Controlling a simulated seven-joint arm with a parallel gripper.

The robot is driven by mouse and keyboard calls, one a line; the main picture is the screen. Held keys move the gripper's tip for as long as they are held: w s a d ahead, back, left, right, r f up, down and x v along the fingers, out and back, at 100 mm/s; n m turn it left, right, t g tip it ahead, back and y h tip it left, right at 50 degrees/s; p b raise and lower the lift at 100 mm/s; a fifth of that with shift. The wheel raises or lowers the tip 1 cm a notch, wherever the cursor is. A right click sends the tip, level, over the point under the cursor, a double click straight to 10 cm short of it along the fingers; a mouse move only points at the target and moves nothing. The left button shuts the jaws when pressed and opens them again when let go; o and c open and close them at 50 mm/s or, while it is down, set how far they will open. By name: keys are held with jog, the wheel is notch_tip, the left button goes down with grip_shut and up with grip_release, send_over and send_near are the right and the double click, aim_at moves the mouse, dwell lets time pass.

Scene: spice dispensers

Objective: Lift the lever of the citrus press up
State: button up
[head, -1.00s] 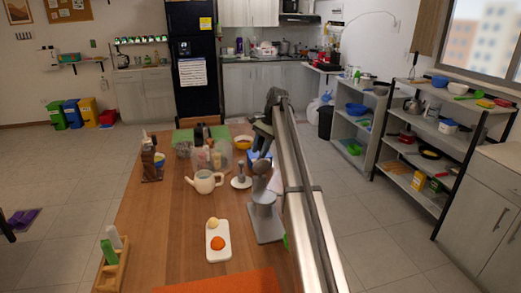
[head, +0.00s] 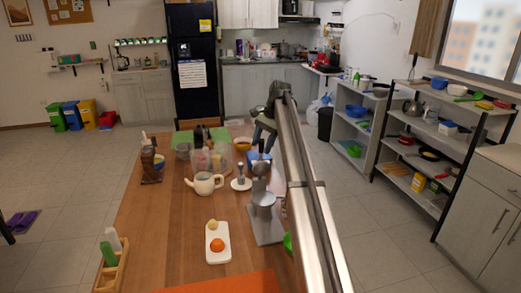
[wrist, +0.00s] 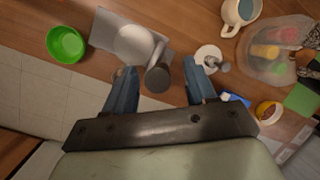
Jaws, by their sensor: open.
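The grey citrus press (head: 265,228) stands near the right edge of the wooden table, below my gripper in the head view. In the wrist view its flat base (wrist: 107,32) and round pale top (wrist: 134,43) are at the upper left. A dark grey rounded piece (wrist: 158,78), which looks like the end of its lever, shows between my fingers. My gripper (wrist: 161,68) is open, with one blue-grey finger on each side of this piece. I cannot tell whether either finger touches it. In the head view my gripper (head: 263,133) is partly hidden by my arm.
A green bowl (wrist: 67,44) sits beside the press. A white board (head: 212,254) with fruit lies left of the press. The table's middle left is clear.

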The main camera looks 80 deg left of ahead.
jog(key=v, duration=0.4)
jog(key=shift+r, duration=0.2)
